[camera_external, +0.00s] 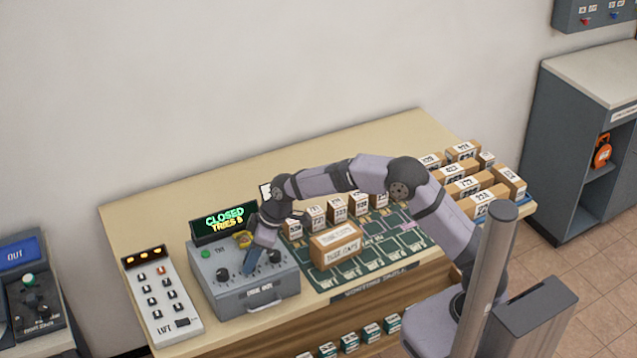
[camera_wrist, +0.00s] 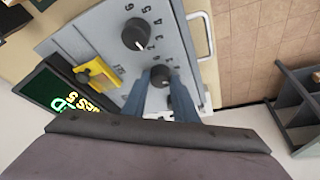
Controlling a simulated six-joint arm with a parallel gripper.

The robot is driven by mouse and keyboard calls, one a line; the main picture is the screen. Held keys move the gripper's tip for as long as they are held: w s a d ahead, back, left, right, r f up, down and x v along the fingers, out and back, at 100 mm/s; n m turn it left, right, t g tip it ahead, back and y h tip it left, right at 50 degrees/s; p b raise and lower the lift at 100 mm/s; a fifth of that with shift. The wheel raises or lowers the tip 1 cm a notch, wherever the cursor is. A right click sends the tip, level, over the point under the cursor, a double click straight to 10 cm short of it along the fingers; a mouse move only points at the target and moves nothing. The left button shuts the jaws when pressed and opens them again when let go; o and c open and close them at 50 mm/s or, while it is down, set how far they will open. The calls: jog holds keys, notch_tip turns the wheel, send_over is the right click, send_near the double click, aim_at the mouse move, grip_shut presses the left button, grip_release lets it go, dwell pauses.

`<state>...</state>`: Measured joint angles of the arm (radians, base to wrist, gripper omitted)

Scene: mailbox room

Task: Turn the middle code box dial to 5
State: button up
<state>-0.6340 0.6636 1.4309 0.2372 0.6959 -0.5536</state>
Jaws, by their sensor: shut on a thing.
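The grey code box (camera_external: 230,301) stands on the table with several black dials on its sloping top. My gripper (camera_external: 249,270) points down at the middle dial and hides it in the external view. In the wrist view the middle dial (camera_wrist: 160,77) shows between the tips of my gripper (camera_wrist: 161,85), which is shut on it. Numbers ring the dial, but I cannot read where its pointer stands. The right dial (camera_wrist: 136,33) is clear of the fingers. The left dial (camera_external: 222,274) shows in the external view. The display (camera_external: 224,221) reads CLOSED and TRIES, with an unclear digit.
A yellow piece (camera_wrist: 97,72) sits at the back of the box, and a green button (camera_external: 205,253) is at its left. A button panel (camera_external: 162,298) stands left of the box. A large parcel (camera_external: 336,245) and several small boxes stand to the right.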

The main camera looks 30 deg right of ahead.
jog(key=n, duration=0.1)
jog(key=n+g+b, duration=0.1)
jog(key=n, duration=0.1)
jog(key=shift+w+f, duration=0.1)
jog(key=shift+w, duration=0.1)
jog(key=n, duration=0.1)
jog(key=n+g, duration=0.1)
jog(key=n, duration=0.1)
jog(key=shift+w+n+g+y, duration=0.1)
jog(key=shift+n+g+y, duration=0.2)
jog(key=n+g+p, duration=0.1)
jog(key=n+p, duration=0.1)
jog(key=n, duration=0.1)
jog(key=shift+r, duration=0.2)
jog(key=shift+w+n+g+h+p, duration=0.1)
jog(key=shift+n+g+h+p, duration=0.35)
jog(key=shift+n+p, duration=0.55)
jog(key=shift+f+n, duration=0.15)
jog(key=shift+n, duration=0.15)
jog(key=o, duration=1)
jog(key=shift+o, duration=0.2)
